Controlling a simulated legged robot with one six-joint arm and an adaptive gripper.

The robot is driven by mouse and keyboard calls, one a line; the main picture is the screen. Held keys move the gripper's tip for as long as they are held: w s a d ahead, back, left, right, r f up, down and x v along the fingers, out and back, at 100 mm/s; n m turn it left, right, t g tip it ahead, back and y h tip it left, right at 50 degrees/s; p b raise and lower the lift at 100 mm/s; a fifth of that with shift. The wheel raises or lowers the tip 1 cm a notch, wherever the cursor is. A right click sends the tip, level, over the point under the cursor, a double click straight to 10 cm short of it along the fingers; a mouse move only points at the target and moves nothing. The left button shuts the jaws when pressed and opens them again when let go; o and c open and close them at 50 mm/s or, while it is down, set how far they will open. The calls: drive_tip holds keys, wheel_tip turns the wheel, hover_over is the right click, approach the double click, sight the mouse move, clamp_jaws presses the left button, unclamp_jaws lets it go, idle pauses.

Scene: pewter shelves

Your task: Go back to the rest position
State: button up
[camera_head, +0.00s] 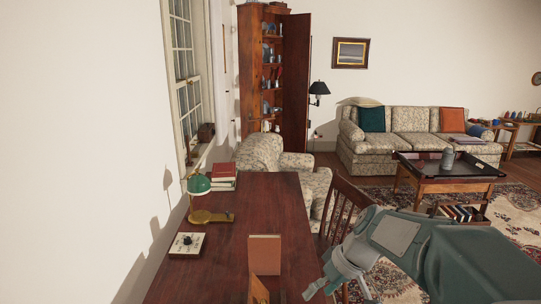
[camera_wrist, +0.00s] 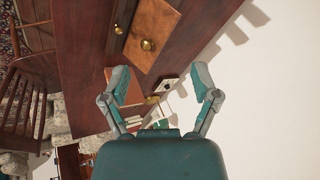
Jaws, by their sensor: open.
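My gripper (camera_head: 340,290) is at the lower right of the head view, beside the right edge of the dark wooden desk (camera_head: 262,205) and near a wooden chair. In the wrist view my gripper (camera_wrist: 161,84) has its two teal fingers spread wide apart with nothing between them. The desk (camera_wrist: 85,60) shows beyond the fingers.
A brown upright book (camera_head: 264,254), a green lamp (camera_head: 200,187), red books (camera_head: 222,175) and a white box with a dark knob (camera_head: 187,243) stand on the desk. The wooden chair (camera_head: 342,205) is close to my arm. A coffee table (camera_head: 445,183) stands behind.

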drive_tip(key=s+d+r+m+t+h, duration=0.2)
drive_tip(key=s, duration=0.7)
drive_tip(key=s+d+r+m+t+h, duration=0.2)
drive_tip(key=s+d+m+h, duration=0.1)
drive_tip(key=s, duration=0.6)
drive_tip(key=shift+r+m+t+h, duration=0.25)
drive_tip(key=shift+m+t+h, duration=0.05)
drive_tip(key=shift+t, duration=0.1)
drive_tip(key=shift+w, duration=0.1)
